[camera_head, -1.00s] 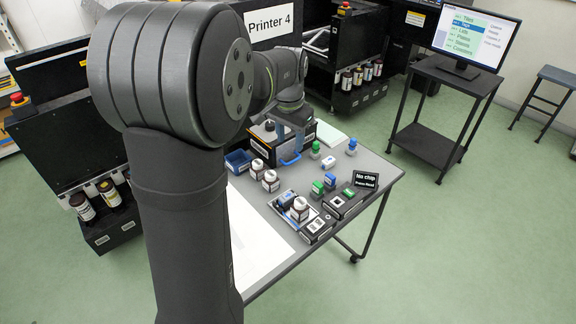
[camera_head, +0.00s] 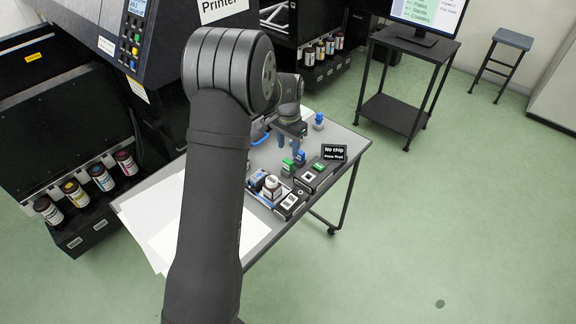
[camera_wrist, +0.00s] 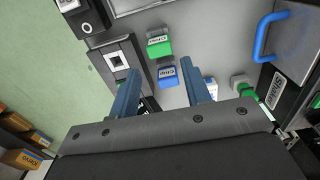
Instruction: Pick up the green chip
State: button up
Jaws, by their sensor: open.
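A small green block with a white label (camera_head: 288,164) stands on the grey table beside a blue one (camera_head: 300,157). In the wrist view the labelled green block (camera_wrist: 159,48) lies just beyond my fingertips, and the blue block (camera_wrist: 167,77) shows between my fingers. Another green piece (camera_head: 318,167) sits on the black device. A further green block (camera_wrist: 243,85) is at the right of the wrist view. Which green piece is the chip, I cannot tell. My gripper (camera_wrist: 160,67) is open, with its blue fingers apart and nothing held. It also shows in the head view (camera_head: 289,146), above the table.
A black sign reading "No chip" (camera_head: 333,153) stands at the table's right edge. A dark bottle with a white label (camera_head: 272,187) stands in a tray nearby. A blue handle (camera_wrist: 268,36) is at the upper right of the wrist view. White sheets (camera_head: 150,215) cover the table's left part.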

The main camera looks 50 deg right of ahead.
aim_at(288, 161)
notch_tip(288, 161, down, 8)
jog(key=shift+a+r, duration=0.1)
jog(key=c, duration=0.7)
